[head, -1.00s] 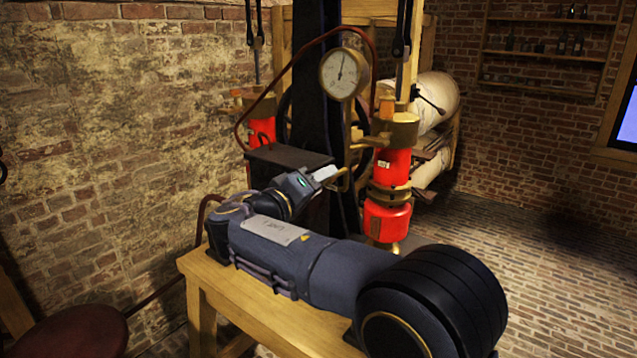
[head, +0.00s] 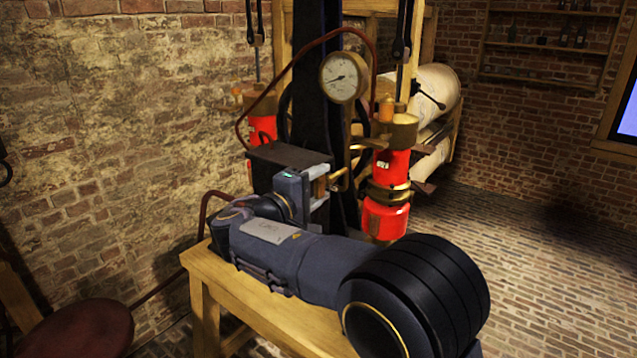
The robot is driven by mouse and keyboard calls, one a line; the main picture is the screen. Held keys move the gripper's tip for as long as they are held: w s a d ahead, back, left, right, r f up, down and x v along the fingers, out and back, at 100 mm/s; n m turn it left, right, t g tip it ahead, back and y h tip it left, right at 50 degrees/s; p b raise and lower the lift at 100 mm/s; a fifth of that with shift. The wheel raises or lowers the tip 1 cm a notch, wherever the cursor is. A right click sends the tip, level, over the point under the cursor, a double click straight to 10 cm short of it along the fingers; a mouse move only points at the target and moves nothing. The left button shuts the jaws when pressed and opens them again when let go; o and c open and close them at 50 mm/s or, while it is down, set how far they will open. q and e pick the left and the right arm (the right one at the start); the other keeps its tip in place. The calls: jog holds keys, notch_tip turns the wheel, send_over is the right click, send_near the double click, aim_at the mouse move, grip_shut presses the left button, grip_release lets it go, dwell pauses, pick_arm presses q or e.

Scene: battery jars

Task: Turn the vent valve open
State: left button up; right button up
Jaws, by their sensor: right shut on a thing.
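The vent valve's brass lever (head: 343,178) shows just left of the lower right red cylinder, with a brown grip at its left end. My right gripper (head: 318,184) is shut on that grip, its pale fingers upright around it. The fingers and wrist hide part of the lever and the valve body behind. A round pressure gauge (head: 344,77) hangs above on a dark column, its needle pointing left and slightly down. My left gripper is not in view.
Red cylinders with brass tops stand right (head: 391,170) and left (head: 262,128) of the dark column (head: 315,60). A wooden bench (head: 255,318) lies under my arm. Brick floor at the right is open.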

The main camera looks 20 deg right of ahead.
dwell(0.4)
jog(key=o, duration=0.7)
jog(key=shift+a, duration=0.15)
jog(key=b+v, duration=0.1)
jog(key=v, duration=0.6)
jog(key=shift+s+a, duration=0.25)
jog(key=shift+f, duration=0.1)
